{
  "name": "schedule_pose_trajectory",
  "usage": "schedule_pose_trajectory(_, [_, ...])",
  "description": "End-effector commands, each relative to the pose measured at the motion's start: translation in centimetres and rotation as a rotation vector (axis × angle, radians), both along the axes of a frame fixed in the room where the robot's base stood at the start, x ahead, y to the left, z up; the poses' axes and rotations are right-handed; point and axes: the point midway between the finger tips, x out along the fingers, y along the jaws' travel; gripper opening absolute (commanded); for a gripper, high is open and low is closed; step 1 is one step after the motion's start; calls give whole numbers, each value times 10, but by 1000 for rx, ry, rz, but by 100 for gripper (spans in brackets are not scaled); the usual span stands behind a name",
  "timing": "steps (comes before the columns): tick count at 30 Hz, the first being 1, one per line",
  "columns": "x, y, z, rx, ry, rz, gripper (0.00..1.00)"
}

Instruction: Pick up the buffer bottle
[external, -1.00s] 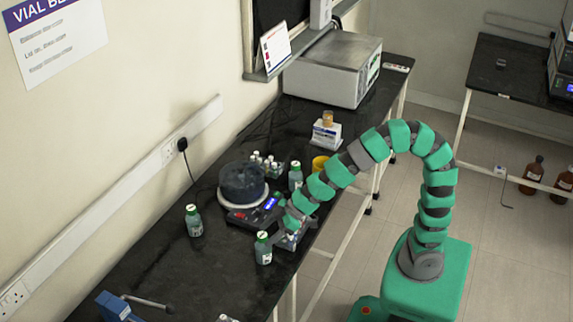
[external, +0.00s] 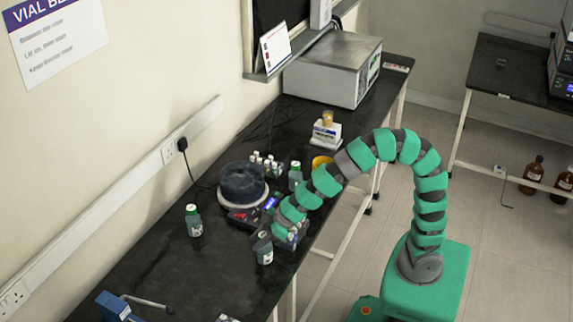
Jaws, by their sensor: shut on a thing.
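My gripper (external: 262,240) has reached down from the right over a small grey-green bottle (external: 265,257) with a white label. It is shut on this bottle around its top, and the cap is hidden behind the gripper. The bottle is upright at the front edge of the black bench, and I cannot tell whether its base touches the bench. Similar bottles with pale caps stand at the left (external: 194,221) and behind my arm (external: 295,176). The labels are too small to read, so I cannot tell by name which is the buffer bottle.
A dark round vessel on a device (external: 242,184) stands behind the gripper. A rack of vials (external: 264,163), a yellow container (external: 321,163) and a white balance-like device (external: 327,134) are farther back. A blue clamp (external: 113,306) is at the near left. The black bench (external: 190,270) is clear between.

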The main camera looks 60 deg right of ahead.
Motion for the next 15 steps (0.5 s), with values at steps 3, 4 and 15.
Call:
schedule_pose_trajectory(3, [-1,0,-2,-3,5,1,0])
schedule_pose_trajectory(4, [-1,0,-3,-3,6,1,0])
schedule_pose_trajectory(15, [-1,0,16,-1,3,1,0])
